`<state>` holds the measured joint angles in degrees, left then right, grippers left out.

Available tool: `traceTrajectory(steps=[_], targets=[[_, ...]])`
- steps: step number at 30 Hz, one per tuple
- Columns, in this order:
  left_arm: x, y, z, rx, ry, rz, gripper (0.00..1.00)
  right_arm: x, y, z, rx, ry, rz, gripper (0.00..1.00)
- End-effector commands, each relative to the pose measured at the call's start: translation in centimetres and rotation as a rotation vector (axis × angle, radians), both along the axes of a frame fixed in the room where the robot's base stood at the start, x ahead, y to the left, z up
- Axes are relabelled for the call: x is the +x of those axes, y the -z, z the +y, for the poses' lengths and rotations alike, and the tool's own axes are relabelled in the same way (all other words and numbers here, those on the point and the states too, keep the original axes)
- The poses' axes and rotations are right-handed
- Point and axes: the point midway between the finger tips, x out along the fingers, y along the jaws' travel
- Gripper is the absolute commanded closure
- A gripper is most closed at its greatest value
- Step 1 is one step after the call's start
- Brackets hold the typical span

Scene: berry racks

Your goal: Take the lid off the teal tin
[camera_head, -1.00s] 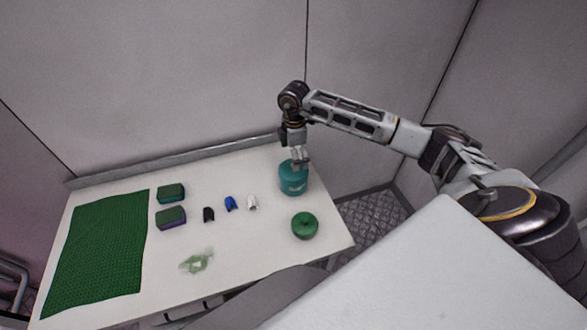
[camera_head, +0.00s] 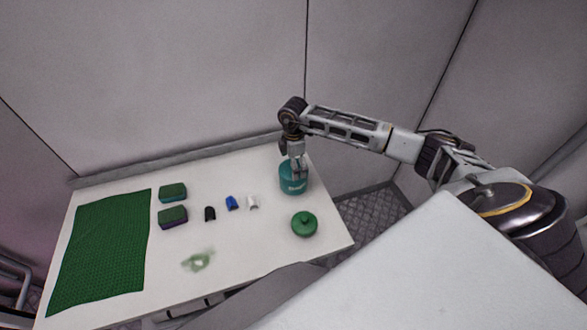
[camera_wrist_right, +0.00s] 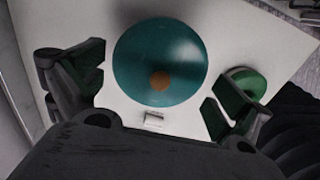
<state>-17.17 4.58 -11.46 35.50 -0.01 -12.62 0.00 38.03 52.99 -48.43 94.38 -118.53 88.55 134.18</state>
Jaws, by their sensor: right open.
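The teal tin (camera_head: 293,183) stands upright at the right end of the white table, near the back. In the right wrist view its round teal top (camera_wrist_right: 150,50) fills the middle, with a small brownish knob (camera_wrist_right: 159,81) on it. My right gripper (camera_head: 298,170) points down at the top of the tin. In the right wrist view its fingers are open, spread to the two sides of the knob, with nothing held. I cannot tell whether a finger touches the tin. My left gripper is not in view.
A green round lidded pot (camera_head: 304,225) stands in front of the tin. Two sponges (camera_head: 173,215), a black (camera_head: 210,214), a blue (camera_head: 232,203) and a white small piece (camera_head: 253,202) lie to the left. A green mat (camera_head: 100,250) covers the left end; a green smear (camera_head: 198,261) marks the front.

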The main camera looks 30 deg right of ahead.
Motion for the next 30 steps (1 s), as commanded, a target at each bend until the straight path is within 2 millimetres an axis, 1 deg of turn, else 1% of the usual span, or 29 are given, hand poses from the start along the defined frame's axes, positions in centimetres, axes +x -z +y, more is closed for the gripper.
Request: traceTrajectory(steps=[1, 2, 16, 18, 20, 30], targets=[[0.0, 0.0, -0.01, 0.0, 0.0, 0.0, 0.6, 0.0, -0.01, -0.01, 0.0, 0.0, 0.0, 0.04], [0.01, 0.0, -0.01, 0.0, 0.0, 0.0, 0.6, 0.0, -0.02, -0.01, 0.0, 0.0, 0.0, 0.08], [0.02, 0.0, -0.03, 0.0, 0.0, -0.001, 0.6, -0.03, 0.06, -0.01, -0.001, 0.0, 0.001, 0.68], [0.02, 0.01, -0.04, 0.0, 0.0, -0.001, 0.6, -0.06, 0.12, -0.01, -0.001, 0.0, 0.002, 0.73], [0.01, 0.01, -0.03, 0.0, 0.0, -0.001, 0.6, -0.1, 0.18, -0.01, 0.0, 0.0, 0.003, 0.74], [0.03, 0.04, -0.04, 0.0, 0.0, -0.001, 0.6, -0.3, 0.51, 0.03, -0.001, -0.001, 0.008, 0.75]])
